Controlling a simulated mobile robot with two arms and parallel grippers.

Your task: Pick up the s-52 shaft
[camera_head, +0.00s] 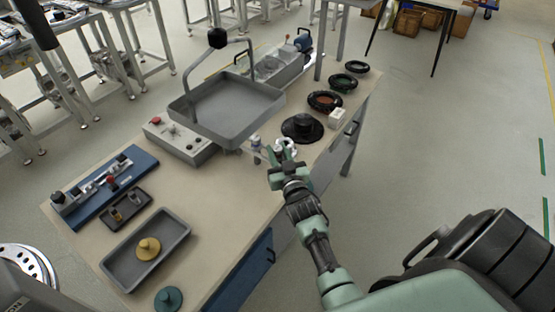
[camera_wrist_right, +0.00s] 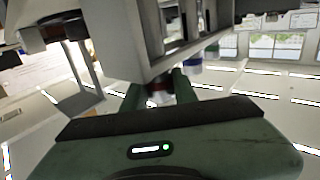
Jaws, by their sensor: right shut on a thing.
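My right gripper (camera_head: 281,158) is at the right edge of the workbench, beside the raised grey tray. It is shut on a small pale shaft-like part (camera_head: 287,147), mostly hidden by the fingers. In the right wrist view, the green fingers (camera_wrist_right: 160,94) close around this part (camera_wrist_right: 159,86), which shows a dark red band and a pale lower end. No s-52 label is readable. A similar small part with a blue band (camera_head: 256,147) stands just left of the gripper and also shows in the right wrist view (camera_wrist_right: 192,67). My left gripper is not in view.
The raised grey tray (camera_head: 230,112) is close to the gripper's left. A black round base (camera_head: 302,127), a white block (camera_head: 338,117) and several black rings line the right edge. A grey bin (camera_head: 125,268) with a yellow knob is at the front. The floor at right is clear.

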